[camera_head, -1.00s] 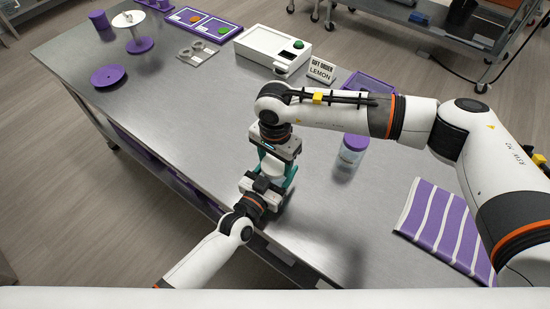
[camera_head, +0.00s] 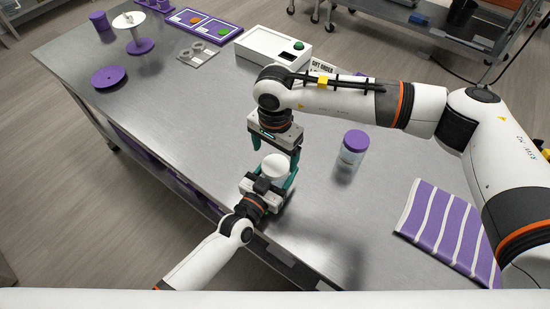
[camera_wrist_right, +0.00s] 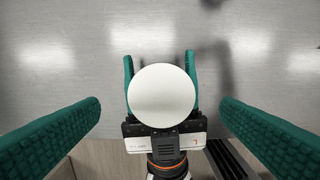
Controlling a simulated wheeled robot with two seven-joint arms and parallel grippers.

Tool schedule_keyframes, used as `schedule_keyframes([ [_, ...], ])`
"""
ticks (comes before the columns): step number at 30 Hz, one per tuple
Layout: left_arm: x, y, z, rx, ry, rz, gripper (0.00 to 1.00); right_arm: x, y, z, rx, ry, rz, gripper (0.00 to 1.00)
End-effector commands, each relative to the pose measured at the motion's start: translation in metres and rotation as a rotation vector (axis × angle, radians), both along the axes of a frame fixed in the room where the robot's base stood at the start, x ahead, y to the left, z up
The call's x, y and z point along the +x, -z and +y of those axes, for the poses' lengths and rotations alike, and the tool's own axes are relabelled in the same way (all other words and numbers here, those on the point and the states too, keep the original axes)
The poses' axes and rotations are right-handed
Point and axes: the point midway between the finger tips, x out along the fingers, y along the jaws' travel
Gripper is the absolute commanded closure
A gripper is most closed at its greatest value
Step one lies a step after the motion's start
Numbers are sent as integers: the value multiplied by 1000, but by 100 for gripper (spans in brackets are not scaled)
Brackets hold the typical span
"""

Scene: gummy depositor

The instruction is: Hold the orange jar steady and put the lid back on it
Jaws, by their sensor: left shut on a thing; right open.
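A round white lid (camera_head: 274,166) sits at the top of a jar, centred and level as far as I can tell. It also shows as a plain disc in the right wrist view (camera_wrist_right: 161,95). The lid hides most of the jar, and I see no orange on it. My left gripper (camera_head: 272,181) is shut around the jar near the table's front edge; its green fingers flank the disc in the wrist view. My right gripper (camera_head: 275,154) is open above the lid, its fingers spread wide either side and clear of it.
A jar with a purple lid (camera_head: 354,146) stands to the right. A striped purple cloth (camera_head: 447,229) lies at the front right. A white box with a green button (camera_head: 275,46) and a sign (camera_head: 321,66) stand behind.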

Motion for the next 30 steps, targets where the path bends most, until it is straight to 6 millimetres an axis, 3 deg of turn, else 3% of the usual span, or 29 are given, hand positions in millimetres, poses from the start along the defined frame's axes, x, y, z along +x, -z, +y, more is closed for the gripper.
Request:
schedule_keyframes([
  [3,0,0,0,0,0,0,99,1,-28,0,1,0,-5,13],
  [9,0,0,0,0,0,0,99,1,-64,0,0,1,-3,13],
  [15,0,0,0,0,0,0,99,0,-80,0,-1,1,-1,13],
  [23,0,0,0,0,0,0,99,0,-81,0,0,1,0,13],
  [24,0,0,0,0,0,0,34,0,-81,-1,0,1,0,13],
  [28,0,0,0,0,0,0,13,0,-81,0,0,2,0,13],
  [30,0,0,0,0,0,0,10,0,-80,0,0,2,0,13],
])
